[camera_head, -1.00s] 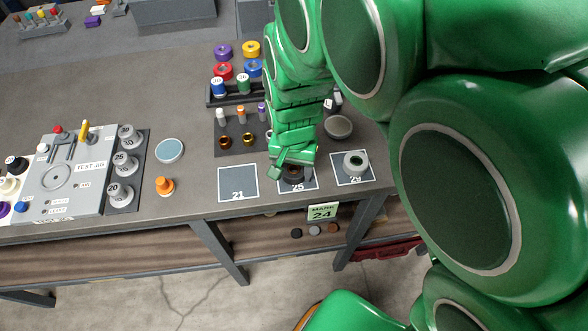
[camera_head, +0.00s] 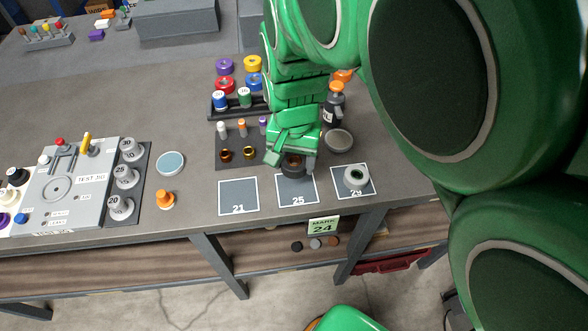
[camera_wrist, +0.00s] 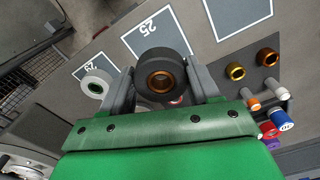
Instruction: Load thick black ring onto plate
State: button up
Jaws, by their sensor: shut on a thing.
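The thick black ring (camera_wrist: 147,72) with a copper-coloured inner edge is between my two fingers in the wrist view. It also shows in the head view (camera_head: 293,167), partly hidden by my gripper. My gripper (camera_head: 290,163) is shut on it and holds it near the back edge of the square marked 25 (camera_head: 297,188), which is otherwise bare. I cannot tell the exact height above the table. A test jig (camera_head: 75,185) with a flat grey face and a round ring mark stands at the left. A pale blue round disc (camera_head: 171,163) lies to its right.
The square marked 21 (camera_head: 238,196) is empty. A grey-white ring (camera_head: 356,177) sits on the square marked 29 (camera_head: 341,190). A round grey dish (camera_head: 339,140) and a dark bottle (camera_head: 335,105) stand right of my gripper. An orange knobbed piece (camera_head: 165,199) stands near the jig.

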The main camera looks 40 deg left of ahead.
jog(key=w+d+r+m, duration=0.1)
jog(key=w+d+r, duration=0.4)
jog(key=w+d, duration=0.65)
jog(key=w+d+r, duration=0.5)
jog(key=w+d, duration=0.6)
jog(key=w, duration=0.2)
jog(key=w+d+m, duration=0.5)
jog(key=w+d, duration=0.4)
jog(key=d, duration=0.4)
jog(key=shift+w+a+f, duration=0.1)
jog(key=shift+f, duration=1.1)
jog(key=shift+a+f, duration=0.1)
jog(key=shift+f, duration=1.05)
jog(key=shift+f, duration=0.9)
jog(key=o, duration=1.3)
